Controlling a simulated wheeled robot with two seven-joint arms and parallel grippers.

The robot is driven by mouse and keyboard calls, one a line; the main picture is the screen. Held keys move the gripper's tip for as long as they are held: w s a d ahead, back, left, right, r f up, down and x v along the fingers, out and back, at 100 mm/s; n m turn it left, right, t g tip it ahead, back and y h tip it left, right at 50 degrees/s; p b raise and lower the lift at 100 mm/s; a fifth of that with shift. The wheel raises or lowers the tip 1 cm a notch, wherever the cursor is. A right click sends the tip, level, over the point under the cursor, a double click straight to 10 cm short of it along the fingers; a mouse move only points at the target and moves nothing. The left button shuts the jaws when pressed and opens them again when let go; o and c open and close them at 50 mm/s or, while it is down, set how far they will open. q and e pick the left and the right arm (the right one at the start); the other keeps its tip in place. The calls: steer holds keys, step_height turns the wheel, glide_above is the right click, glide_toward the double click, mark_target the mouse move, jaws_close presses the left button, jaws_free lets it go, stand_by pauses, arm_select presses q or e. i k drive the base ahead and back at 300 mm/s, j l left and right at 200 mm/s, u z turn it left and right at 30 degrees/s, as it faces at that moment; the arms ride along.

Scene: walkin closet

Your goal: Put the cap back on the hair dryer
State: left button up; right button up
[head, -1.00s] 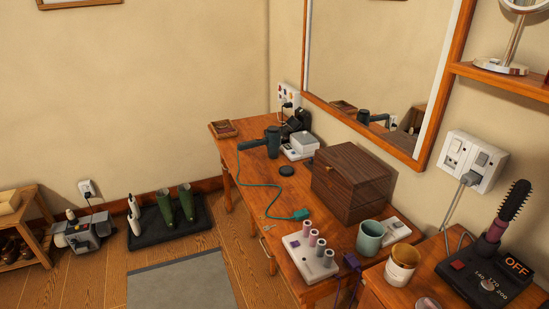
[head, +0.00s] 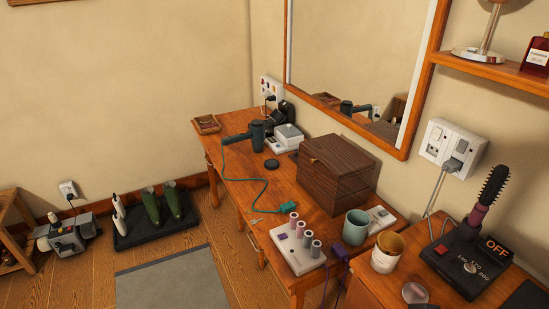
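The dark green hair dryer (head: 256,133) is on the wooden dressing table, toward its far end, with a teal cord running from it across the table to a teal plug (head: 289,207). A small dark round disc (head: 272,164), which looks like the cap, lies flat on the table just in front of the dryer and apart from it. Neither of my grippers shows in the head view.
A brown wooden box (head: 338,175) stands behind the cord, near the mirror. A white tray with several rollers (head: 298,245), a green cup (head: 356,227) and a white-and-brown jar (head: 387,252) stand nearer. A grey mat (head: 175,282) lies on the floor left of the table.

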mark_target(256, 133)
steer(key=i+j+z, duration=0.2)
steer(key=z, duration=0.2)
steer(key=i+j+z, duration=0.35)
steer(key=i+j, duration=0.2)
steer(key=i+j+z, duration=0.15)
steer(key=j, duration=0.3)
steer(key=i+j, duration=0.25)
steer(key=i+j+z, duration=0.1)
steer(key=j, duration=0.3)
steer(key=i+j+z, duration=0.1)
steer(key=i+j, duration=0.3)
steer(key=j, duration=0.35)
steer(key=i+j, duration=0.2)
steer(key=j, duration=0.2)
steer(key=i+j, duration=0.2)
steer(key=j, duration=0.2)
steer(key=i+j, duration=0.2)
steer(key=j, duration=0.2)
steer(key=z, duration=0.05)
